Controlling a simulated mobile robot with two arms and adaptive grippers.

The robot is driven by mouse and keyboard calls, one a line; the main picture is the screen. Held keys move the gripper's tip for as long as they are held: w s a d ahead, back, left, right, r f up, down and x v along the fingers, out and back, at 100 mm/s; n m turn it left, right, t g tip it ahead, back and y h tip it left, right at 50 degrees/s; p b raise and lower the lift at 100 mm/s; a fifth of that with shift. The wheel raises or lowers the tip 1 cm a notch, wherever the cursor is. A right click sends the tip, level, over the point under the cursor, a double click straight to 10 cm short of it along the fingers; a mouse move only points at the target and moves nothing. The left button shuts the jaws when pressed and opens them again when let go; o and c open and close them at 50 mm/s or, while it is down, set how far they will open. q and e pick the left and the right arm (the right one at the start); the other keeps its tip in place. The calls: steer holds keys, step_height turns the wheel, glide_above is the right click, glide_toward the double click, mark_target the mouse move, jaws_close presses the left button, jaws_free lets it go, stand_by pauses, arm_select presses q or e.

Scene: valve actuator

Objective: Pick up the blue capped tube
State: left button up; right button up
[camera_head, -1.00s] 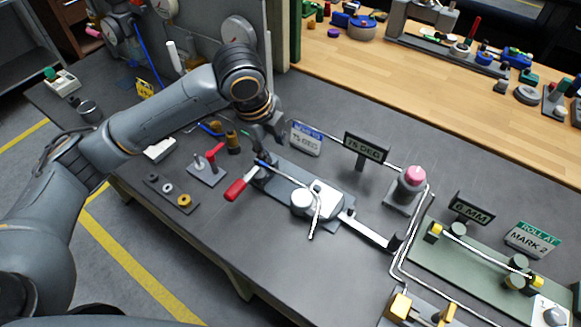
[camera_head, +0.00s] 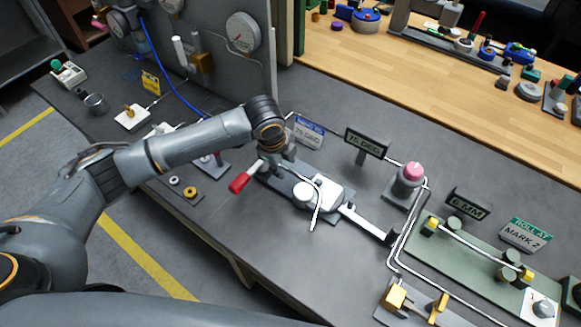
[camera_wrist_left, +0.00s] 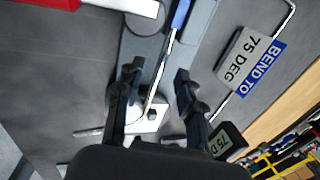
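The blue capped tube (camera_wrist_left: 163,70) shows in the left wrist view as a thin silver tube with a blue cap (camera_wrist_left: 181,14) at the top. It runs along the bender (camera_head: 325,191), whose silver block also shows in the left wrist view (camera_wrist_left: 152,118). My left gripper (camera_wrist_left: 160,75) is open, one finger on each side of the tube's line; I cannot tell whether either touches it. In the head view, my left gripper (camera_head: 271,166) hangs over the bender's left end and hides the cap. My right gripper is not in view.
A red-handled lever (camera_head: 240,182) lies just left of my gripper. The BEND TO 75 DEG sign (camera_head: 308,131) and a dark 75 DEG display (camera_head: 367,143) stand behind the bender. A pink-topped button (camera_head: 412,171) is to the right.

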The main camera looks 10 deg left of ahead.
arm_select(q)
steer(key=shift+w+f, duration=0.15)
steer(key=shift+f, duration=0.35)
jaws_close()
